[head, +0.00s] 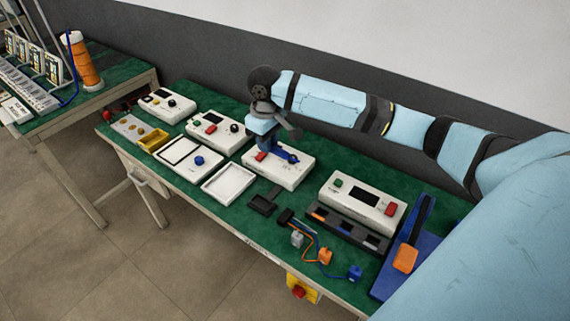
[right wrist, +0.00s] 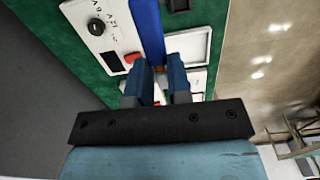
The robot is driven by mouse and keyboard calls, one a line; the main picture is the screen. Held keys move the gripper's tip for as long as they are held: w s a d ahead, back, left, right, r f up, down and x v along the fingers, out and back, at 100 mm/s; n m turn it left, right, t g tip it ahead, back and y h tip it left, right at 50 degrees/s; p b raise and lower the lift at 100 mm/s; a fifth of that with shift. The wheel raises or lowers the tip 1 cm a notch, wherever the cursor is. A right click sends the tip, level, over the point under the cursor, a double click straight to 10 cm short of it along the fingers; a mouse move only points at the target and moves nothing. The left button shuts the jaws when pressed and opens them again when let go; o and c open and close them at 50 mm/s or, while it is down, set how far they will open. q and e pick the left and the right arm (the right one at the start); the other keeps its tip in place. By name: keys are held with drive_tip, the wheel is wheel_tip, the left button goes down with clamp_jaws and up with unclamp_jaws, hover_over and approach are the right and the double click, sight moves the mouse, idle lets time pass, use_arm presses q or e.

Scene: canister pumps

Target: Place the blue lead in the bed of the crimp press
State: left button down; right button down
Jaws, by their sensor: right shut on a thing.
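My right gripper (head: 270,147) is low over a white unit (head: 277,178) with a red button and a dial. In the right wrist view its fingers (right wrist: 158,84) are shut on a blue bar (right wrist: 148,30), which reaches away over the unit; I cannot tell whether it is fixed there. A blue connector on a thin wire, seemingly the blue lead (head: 355,272), lies apart on the table's front right, beside orange (head: 325,256) and grey (head: 297,239) ones. My left gripper is out of view.
A white box (head: 362,201) with green and red buttons and a black slotted rack (head: 346,233) stand between gripper and press. A white tray (head: 229,181) and a small black tray (head: 263,203) lie in front. My right arm passes over the table's back. The floor in front is clear.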

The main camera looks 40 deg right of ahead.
sight(273, 196)
drive_tip(key=f, duration=0.6)
drive_tip(key=f+b, duration=0.1)
drive_tip(key=f, duration=0.6)
drive_tip(key=d+f, duration=0.1)
drive_tip(key=f, duration=0.6)
drive_tip(key=shift+w+f, duration=0.2)
drive_tip(key=shift+f, duration=0.05)
drive_tip(key=shift+f, duration=0.1)
drive_tip(key=c, duration=1.3)
unclamp_jaws()
drive_tip(key=shift+c, duration=0.2)
